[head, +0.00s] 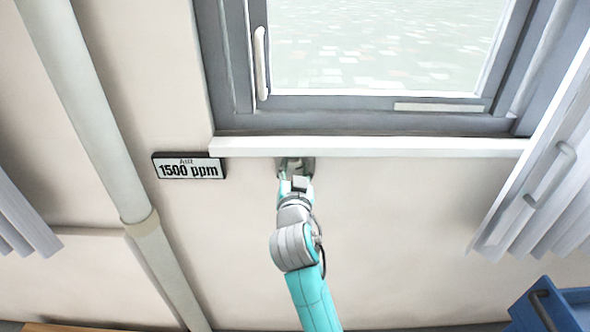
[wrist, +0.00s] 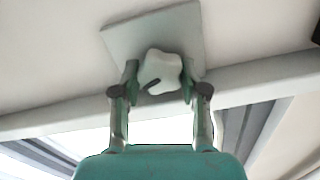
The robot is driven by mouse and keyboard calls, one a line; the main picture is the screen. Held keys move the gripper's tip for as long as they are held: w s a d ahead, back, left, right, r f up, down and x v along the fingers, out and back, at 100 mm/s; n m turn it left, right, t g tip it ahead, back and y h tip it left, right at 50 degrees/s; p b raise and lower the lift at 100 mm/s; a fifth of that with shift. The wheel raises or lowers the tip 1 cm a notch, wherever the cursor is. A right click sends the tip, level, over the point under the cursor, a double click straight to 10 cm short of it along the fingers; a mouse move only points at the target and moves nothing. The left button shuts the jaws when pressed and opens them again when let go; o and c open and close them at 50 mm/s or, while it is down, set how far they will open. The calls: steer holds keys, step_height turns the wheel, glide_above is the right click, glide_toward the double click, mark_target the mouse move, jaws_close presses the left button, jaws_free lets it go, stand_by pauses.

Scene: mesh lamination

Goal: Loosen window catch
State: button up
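A pale, lobed knob (wrist: 160,71) with a dark mark on its face sits on a square grey-green plate (wrist: 185,28) in the wrist view. In the head view, the plate (head: 296,163) is on the wall just under the window sill, and the knob is hidden by my gripper. My gripper (wrist: 159,82) has one finger on each side of the knob, with no clear gap at either pad. It also shows at the plate in the head view (head: 296,182). The window (head: 380,103) has a grey frame and a white upright handle (head: 261,63) on its left side.
The white sill (head: 370,147) runs just above my gripper. A sign reading 1500 ppm (head: 188,166) and a thick pipe (head: 95,110) are to the left. A pale slatted panel (head: 535,170) and a blue container (head: 560,308) are to the right. The wall below the sill is otherwise mostly bare.

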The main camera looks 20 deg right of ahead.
stand_by(0.3)
steer(key=n, duration=0.4)
steer(key=shift+n, duration=2.3)
steer(key=o, duration=1.1)
steer(key=shift+a, duration=0.1)
steer(key=shift+o, duration=0.2)
